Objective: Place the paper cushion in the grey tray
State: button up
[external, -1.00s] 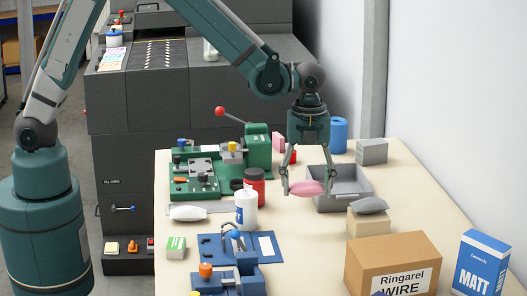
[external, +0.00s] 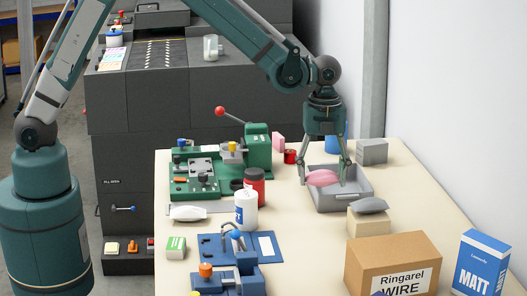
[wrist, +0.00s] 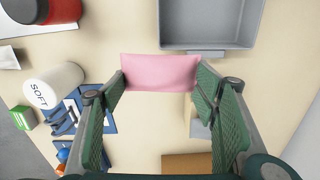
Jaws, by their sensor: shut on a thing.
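A pink pillow-shaped cushion (external: 322,178) is held between the fingers of my gripper (external: 322,176). In the wrist view the pink cushion (wrist: 160,72) spans the gap between both fingertips (wrist: 162,82). The grey tray (external: 345,203) is an open, shallow box on the table. In the external view the cushion overlaps the tray's opening and looks raised. In the wrist view the tray (wrist: 207,46) lies beyond the cushion, with a small gap in the picture between them. A white cushion (external: 187,213) lies on the left of the table.
A grey block (external: 372,151) and blue cylinder (external: 340,134) stand behind. A red jar (external: 255,186), white bottle (external: 246,210) and green machine (external: 258,150) are left. A cardboard box (external: 393,262) is in front.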

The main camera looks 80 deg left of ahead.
jog(key=w+a, duration=0.8)
jog(key=a, duration=0.4)
jog(key=shift+w+a+r+n, duration=0.15)
jog(key=shift+w+a+n, duration=0.15)
jog(key=shift+w+n, duration=0.1)
jog(key=shift+f, duration=3.15)
jog(key=shift+f, duration=1.85)
jog(key=shift+f, duration=0.2)
jog(key=o, duration=0.4)
jog(key=shift+r, duration=0.15)
